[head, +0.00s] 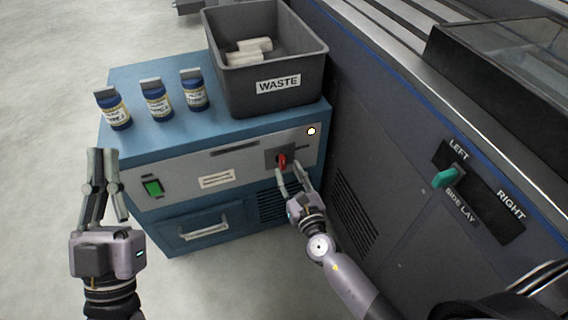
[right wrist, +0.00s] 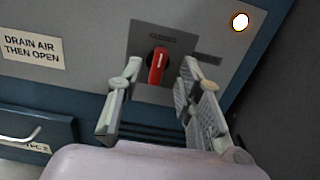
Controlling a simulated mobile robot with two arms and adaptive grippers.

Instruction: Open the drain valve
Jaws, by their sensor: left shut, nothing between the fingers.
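The red drain valve handle (head: 282,160) sits on a dark plate on the front panel of the blue cabinet (head: 140,88). In the right wrist view the handle (right wrist: 157,66) points nearly straight up, leaning slightly right. My right gripper (head: 290,177) is open in front of it. In the right wrist view its fingertips (right wrist: 160,68) appear on either side of the handle, with gaps to both; whether they reach its depth I cannot tell. My left gripper (head: 103,153) is shut and empty, left of the cabinet front.
A label (right wrist: 31,47) reads "DRAIN AIR THEN OPEN". A lit lamp (head: 311,131) and green switch (head: 153,187) are on the panel. A WASTE bin (head: 240,92) and three jars (head: 157,102) stand on top. A dark machine with a green lever (head: 446,178) borders the right.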

